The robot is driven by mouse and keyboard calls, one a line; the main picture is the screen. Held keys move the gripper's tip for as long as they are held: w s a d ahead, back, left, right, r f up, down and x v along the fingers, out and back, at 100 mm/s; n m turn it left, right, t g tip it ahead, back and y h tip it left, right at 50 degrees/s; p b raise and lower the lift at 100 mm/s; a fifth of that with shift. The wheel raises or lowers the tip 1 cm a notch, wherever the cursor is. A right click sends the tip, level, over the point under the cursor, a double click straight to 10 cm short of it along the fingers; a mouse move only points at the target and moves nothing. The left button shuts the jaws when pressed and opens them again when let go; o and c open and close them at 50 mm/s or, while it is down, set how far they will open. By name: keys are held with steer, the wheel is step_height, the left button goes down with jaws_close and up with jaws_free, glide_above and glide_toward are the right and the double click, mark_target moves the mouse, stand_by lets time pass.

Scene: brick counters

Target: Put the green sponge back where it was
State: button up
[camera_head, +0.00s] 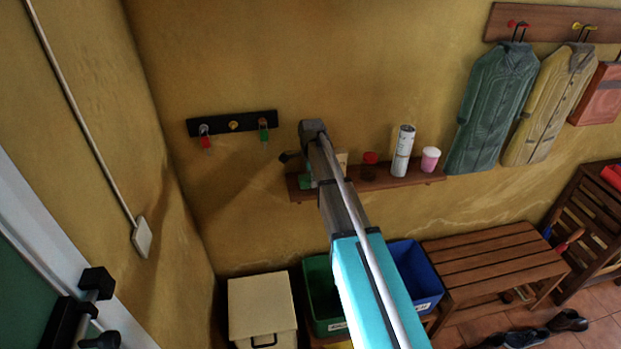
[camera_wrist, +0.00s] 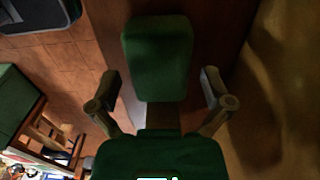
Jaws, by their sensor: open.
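The green sponge (camera_wrist: 158,55) is a dark green block with rounded corners in the wrist view, over the brown shelf board. My gripper (camera_wrist: 161,76) is open, with one finger on each side of the sponge's lower end and gaps showing. In the head view, the wooden wall shelf (camera_head: 410,178) is partly hidden by my arm. A small green patch of the sponge (camera_head: 304,181) shows at the shelf's left end beside my arm. My gripper is mostly hidden there behind my arm.
A red-topped jar (camera_head: 369,172), a white can (camera_head: 403,151) and a pink cup (camera_head: 430,159) stand right of my arm on the shelf. A key rack (camera_head: 233,123) hangs left. A green bin (camera_head: 316,284), a blue bin (camera_head: 420,270) and a bench (camera_head: 490,255) are below.

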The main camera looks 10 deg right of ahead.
steer(key=shift+r, duration=0.1)
step_height(320, 180, up, 12)
steer(key=p, duration=1.2)
stand_by(0.8)
steer(key=s+n, duration=1.8)
steer(key=s, duration=1.1)
steer(key=shift+a, duration=0.3)
step_height(320, 180, down, 10)
steer(key=b, duration=1)
